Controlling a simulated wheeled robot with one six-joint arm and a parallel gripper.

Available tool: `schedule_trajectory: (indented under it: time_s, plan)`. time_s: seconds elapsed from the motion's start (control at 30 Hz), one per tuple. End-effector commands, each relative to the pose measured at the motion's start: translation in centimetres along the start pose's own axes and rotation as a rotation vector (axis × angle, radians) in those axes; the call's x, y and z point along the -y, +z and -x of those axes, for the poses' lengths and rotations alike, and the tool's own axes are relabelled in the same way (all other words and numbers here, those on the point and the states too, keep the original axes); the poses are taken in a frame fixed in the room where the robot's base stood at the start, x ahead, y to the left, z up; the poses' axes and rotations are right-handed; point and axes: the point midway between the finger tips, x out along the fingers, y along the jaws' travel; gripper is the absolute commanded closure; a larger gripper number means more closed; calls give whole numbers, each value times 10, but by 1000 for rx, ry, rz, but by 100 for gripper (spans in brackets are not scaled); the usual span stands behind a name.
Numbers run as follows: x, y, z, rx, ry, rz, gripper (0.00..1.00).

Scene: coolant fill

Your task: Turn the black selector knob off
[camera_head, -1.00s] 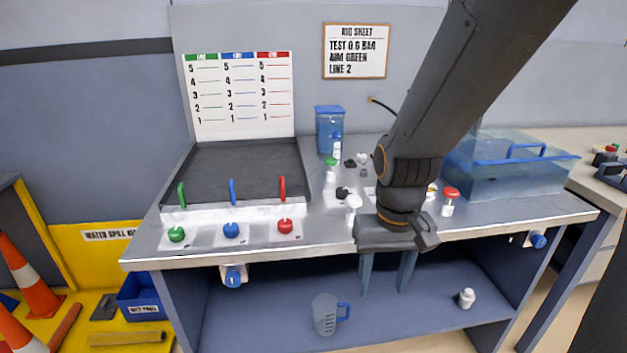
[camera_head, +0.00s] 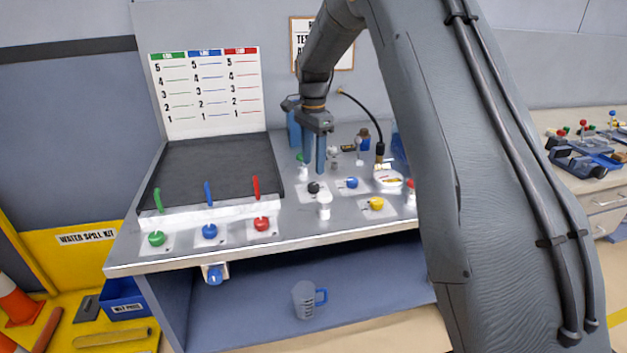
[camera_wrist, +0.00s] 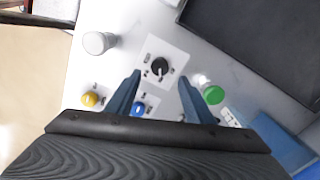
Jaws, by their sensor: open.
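The black selector knob (camera_head: 314,187) sits on a small white plate on the bench top. In the wrist view the knob (camera_wrist: 160,66) is round and dark, with a pale pointer mark and small labels around it too small to read. My gripper (camera_head: 314,167) is open and empty, pointing down over the bench by the knob. In the wrist view its two blue fingers (camera_wrist: 159,79) stand apart, with the knob framed in the gap just past their tips. I see no contact; the exact height over the knob is unclear.
A white-capped fitting (camera_head: 324,205) stands close in front of the knob. A blue knob (camera_head: 352,182) and a yellow knob (camera_head: 376,203) lie to the right. A green-topped fitting (camera_head: 302,168) is just behind. The dark tray (camera_head: 215,165) is to the left.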

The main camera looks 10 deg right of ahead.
Motion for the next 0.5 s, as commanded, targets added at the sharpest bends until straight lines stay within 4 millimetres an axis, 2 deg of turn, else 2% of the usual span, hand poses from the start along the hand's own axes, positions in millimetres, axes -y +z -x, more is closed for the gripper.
schedule_trajectory:
  time_s: [0.3,0.5]
  plan:
    - [-2,0,-45,1,2,-1,52]
    - [-1,0,-67,0,1,0,52]
